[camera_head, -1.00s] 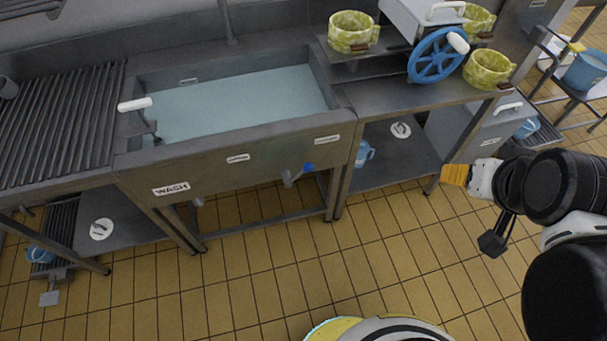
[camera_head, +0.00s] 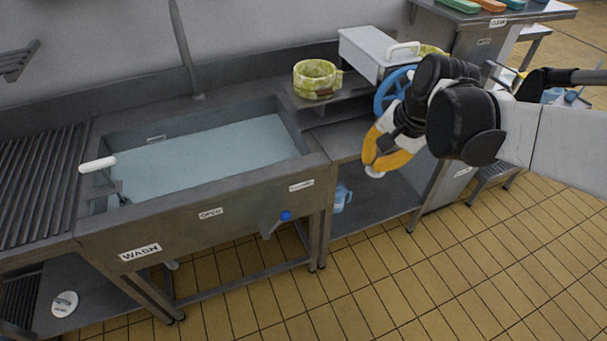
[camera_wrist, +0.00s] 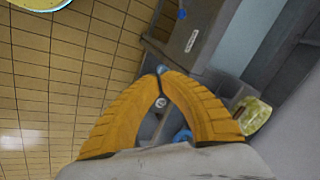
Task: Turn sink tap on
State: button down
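The grey metal sink (camera_head: 205,205) stands at left centre, full of pale water. On its front face is a short grey spout (camera_head: 268,228) with a blue knob (camera_head: 286,215). A small blue spot (camera_wrist: 182,14) near the top of the wrist view looks like the same knob. A lever with a white handle (camera_head: 98,164) stands at the sink's left end. My gripper (camera_head: 373,166) is to the right of the sink and apart from the knob. In the wrist view, its orange fingers (camera_wrist: 160,74) meet at the tips with nothing clearly held.
Right of the sink is a shelf unit with a yellow-green pot (camera_head: 317,79), a grey box (camera_head: 375,52) and a blue wheel (camera_head: 390,92) partly behind my arm. A blue jug (camera_head: 341,199) sits below. The tiled floor (camera_head: 370,300) in front is clear.

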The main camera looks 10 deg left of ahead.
jog(key=w+a+f+m+g+y+b, duration=0.1)
jog(key=w+a+f, duration=0.2)
jog(key=a+f, duration=0.15)
jog(key=w+a+f+m+g+b, duration=0.1)
jog(key=w+a+f, duration=0.25)
jog(key=f, duration=0.25)
jog(key=m+g+y+b, duration=0.1)
jog(key=m+g+b, duration=0.1)
jog(key=m+g, duration=0.1)
send_near(279, 222)
jog(key=w+d, duration=0.3)
jog(key=d, duration=0.2)
jog(key=shift+w+f, duration=0.1)
jog(key=b+x, duration=0.4)
jog(key=x, duration=0.6)
jog(key=shift+b, duration=0.35)
